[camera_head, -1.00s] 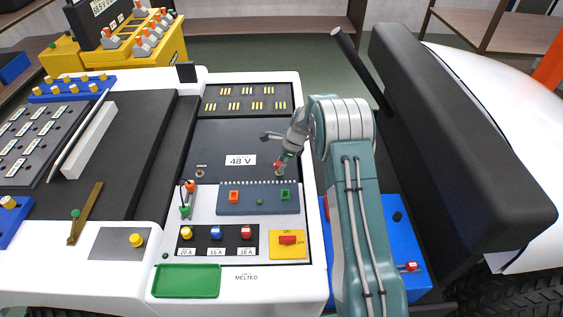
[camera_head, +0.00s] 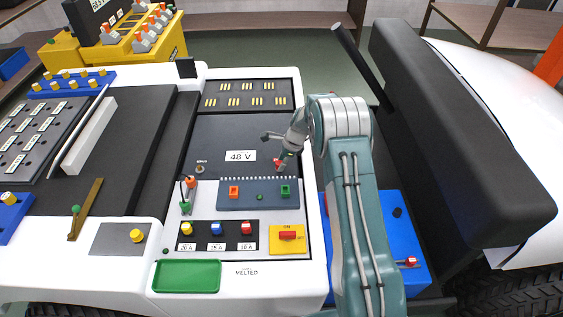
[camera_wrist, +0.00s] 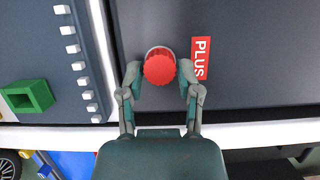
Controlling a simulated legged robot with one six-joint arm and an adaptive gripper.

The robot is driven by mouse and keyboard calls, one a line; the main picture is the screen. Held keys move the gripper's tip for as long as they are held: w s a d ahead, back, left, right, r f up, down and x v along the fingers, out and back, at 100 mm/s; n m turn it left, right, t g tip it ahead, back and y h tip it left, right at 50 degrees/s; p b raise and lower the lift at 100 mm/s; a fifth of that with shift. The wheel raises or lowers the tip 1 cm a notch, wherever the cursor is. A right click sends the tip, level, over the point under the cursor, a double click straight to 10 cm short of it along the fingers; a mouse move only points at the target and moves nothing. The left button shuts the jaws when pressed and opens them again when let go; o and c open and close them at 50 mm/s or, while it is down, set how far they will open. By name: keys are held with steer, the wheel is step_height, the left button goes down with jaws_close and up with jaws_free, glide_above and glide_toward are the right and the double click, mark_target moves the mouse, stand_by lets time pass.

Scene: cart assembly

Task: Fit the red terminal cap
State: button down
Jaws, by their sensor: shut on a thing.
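The red terminal cap (camera_wrist: 159,68) is round and sits between the two fingertips of my gripper (camera_wrist: 160,80) in the wrist view. My gripper is shut on it. A pale rim shows just behind the cap; I cannot tell whether the cap touches the terminal under it. A red PLUS label (camera_wrist: 201,58) lies on the dark panel to the right of the cap. In the head view the cap (camera_head: 279,163) is a small red spot at my gripper (camera_head: 279,158), over the right side of the dark 48 V panel (camera_head: 225,135).
A blue-grey block (camera_head: 258,205) with orange and green sockets lies just in front of the cap. A yellow switch plate (camera_head: 287,239), colored fuses and a green tray (camera_head: 187,276) are nearer. A black seat (camera_head: 455,130) stands to the right of my arm.

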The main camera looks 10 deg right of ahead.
steer(key=shift+c, duration=1)
jaws_free()
steer(key=v, duration=1.1)
steer(key=shift+d+r, duration=0.15)
steer(key=shift+r, duration=0.2)
